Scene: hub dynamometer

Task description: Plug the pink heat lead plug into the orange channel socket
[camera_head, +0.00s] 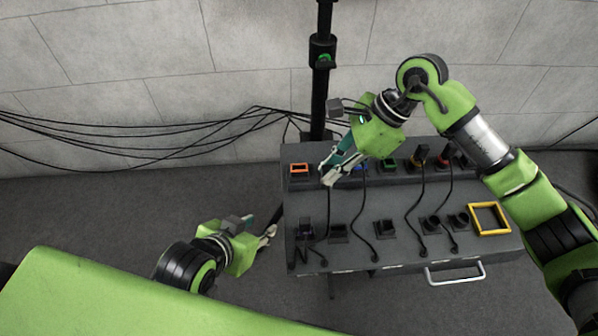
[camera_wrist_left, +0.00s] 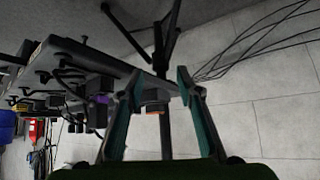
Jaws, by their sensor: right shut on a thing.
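The orange channel socket (camera_head: 299,169) is at the left end of the console's back row. An orange-marked block, apparently the same socket, shows between the fingers in the left wrist view (camera_wrist_left: 152,112). My right gripper (camera_head: 328,180) is just right of it, above the console, shut on a small plug whose body and colour are mostly hidden by the fingers. A dark lead seems to hang below it. No pink surface shows clearly. My left gripper (camera_head: 270,230) is open and empty off the console's left edge; its spread fingers show in the wrist view (camera_wrist_left: 160,78).
The grey console (camera_head: 345,205) carries several other back-row sockets, including a green one (camera_head: 389,164), with dark leads looping forward. A yellow square frame (camera_head: 490,218) lies at front right, above a handle (camera_head: 455,273). A black post (camera_head: 321,90) stands behind. Open floor lies left.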

